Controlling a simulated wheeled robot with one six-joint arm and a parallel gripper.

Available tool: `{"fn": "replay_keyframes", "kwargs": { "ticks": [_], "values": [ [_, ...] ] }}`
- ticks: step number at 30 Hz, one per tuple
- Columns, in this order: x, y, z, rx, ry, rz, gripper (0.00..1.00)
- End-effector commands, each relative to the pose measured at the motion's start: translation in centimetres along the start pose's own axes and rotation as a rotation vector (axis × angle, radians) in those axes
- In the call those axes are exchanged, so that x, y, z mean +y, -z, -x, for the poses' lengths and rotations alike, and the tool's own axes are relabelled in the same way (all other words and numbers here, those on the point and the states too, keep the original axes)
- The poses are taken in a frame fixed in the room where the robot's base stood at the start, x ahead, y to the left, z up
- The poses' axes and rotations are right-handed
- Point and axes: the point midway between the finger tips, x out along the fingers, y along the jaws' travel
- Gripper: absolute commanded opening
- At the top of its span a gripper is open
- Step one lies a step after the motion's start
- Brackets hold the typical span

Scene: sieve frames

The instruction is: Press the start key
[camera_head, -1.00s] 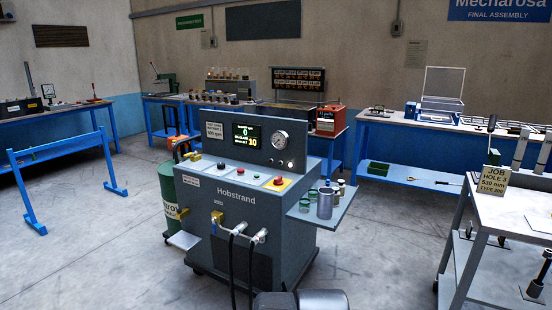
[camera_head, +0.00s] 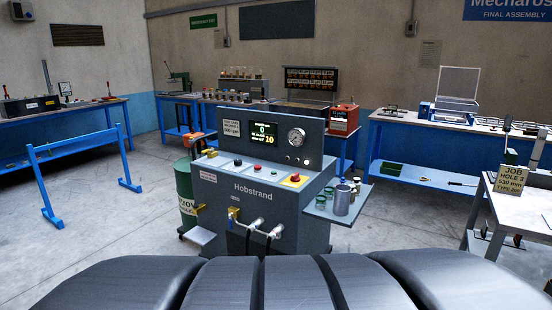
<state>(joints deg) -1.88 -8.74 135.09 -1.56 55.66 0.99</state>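The grey Hobstrand machine (camera_head: 262,205) stands in the middle of the floor, facing me. Its sloping top panel carries a row of small controls. A dark control (camera_head: 237,162) is at the left, and smaller buttons (camera_head: 257,168) sit in the middle. A red mushroom button (camera_head: 295,177) on a yellow plate is at the right. The key labels are too small to read, so I cannot tell which is the start key. A lit display (camera_head: 263,135) and a round gauge (camera_head: 296,137) are above. Dark parts of my arm fill the bottom edge; my gripper cannot be made out.
A side shelf (camera_head: 318,207) with jars and a metal can juts out right of the machine. A green drum (camera_head: 185,188) stands at its left. A blue frame (camera_head: 82,147) is further left, and a white-topped cart (camera_head: 528,210) with a job card is at right.

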Motion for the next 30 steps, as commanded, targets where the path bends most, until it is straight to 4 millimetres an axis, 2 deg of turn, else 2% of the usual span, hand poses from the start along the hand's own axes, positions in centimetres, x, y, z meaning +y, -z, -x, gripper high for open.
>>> {"fn": "replay_keyframes", "kwargs": {
  "ticks": [1,9,30],
  "values": [
    [0.00,0.00,0.00,0.000,0.000,0.000,0.55],
    [0.00,-0.01,0.00,0.000,0.000,0.000,0.02],
    [0.00,-0.01,0.00,0.000,0.000,0.000,0.00]
  ]
}}
